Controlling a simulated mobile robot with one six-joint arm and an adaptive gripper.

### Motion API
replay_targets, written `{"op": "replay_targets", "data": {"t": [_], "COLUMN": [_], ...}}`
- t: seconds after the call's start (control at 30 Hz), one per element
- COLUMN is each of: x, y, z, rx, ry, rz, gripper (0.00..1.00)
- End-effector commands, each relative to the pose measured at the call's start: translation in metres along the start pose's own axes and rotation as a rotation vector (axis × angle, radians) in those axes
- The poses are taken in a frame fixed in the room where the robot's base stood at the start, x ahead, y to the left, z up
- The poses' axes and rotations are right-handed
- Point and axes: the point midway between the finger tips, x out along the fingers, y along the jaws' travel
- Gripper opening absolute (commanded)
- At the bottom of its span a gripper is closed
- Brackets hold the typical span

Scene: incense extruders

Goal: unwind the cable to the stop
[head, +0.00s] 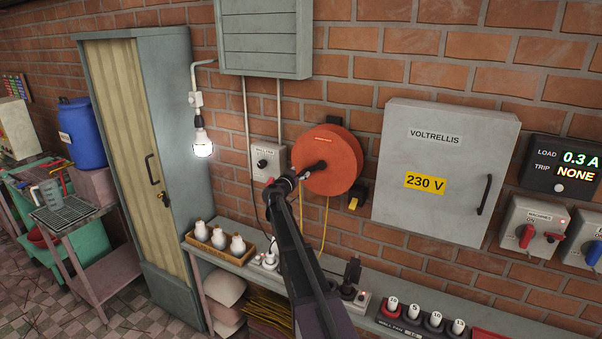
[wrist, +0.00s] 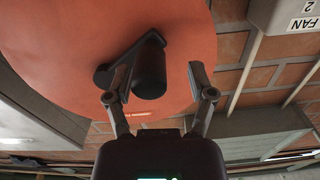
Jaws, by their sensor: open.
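The orange cable reel (head: 335,150) is mounted on the brick wall, and its face fills much of the wrist view (wrist: 70,60). A black crank with a knob (wrist: 150,68) sits on that face. A yellow cable (head: 326,225) hangs below the reel. My gripper (head: 305,172) is at the reel's front; in the wrist view its two fingers (wrist: 158,88) are apart, with the knob showing between them. I cannot tell whether either finger touches the knob. My arm and gripper hide part of the reel's lower left in the head view.
A wall fan switch (head: 265,162) is left of the reel, and a grey 230 V cabinet (head: 442,150) is to the right. Below is a shelf with a tray of white bulbs (head: 220,243), a socket strip (head: 362,300) and several numbered fuses (head: 433,320). A lit bulb (head: 202,145) hangs at left.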

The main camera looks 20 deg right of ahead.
Motion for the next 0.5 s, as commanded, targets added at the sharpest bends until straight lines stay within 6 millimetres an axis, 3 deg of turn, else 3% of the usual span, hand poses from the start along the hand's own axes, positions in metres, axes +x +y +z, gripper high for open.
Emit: {"op": "replay_targets", "data": {"t": [0.13,0.5], "x": [0.0092,0.0108], "y": [0.0,0.0003], "z": [0.0,0.0], "rx": [0.0,0.0], "ry": [0.0,0.0], "rz": [0.001,0.0], "gripper": [0.71,0.71]}}
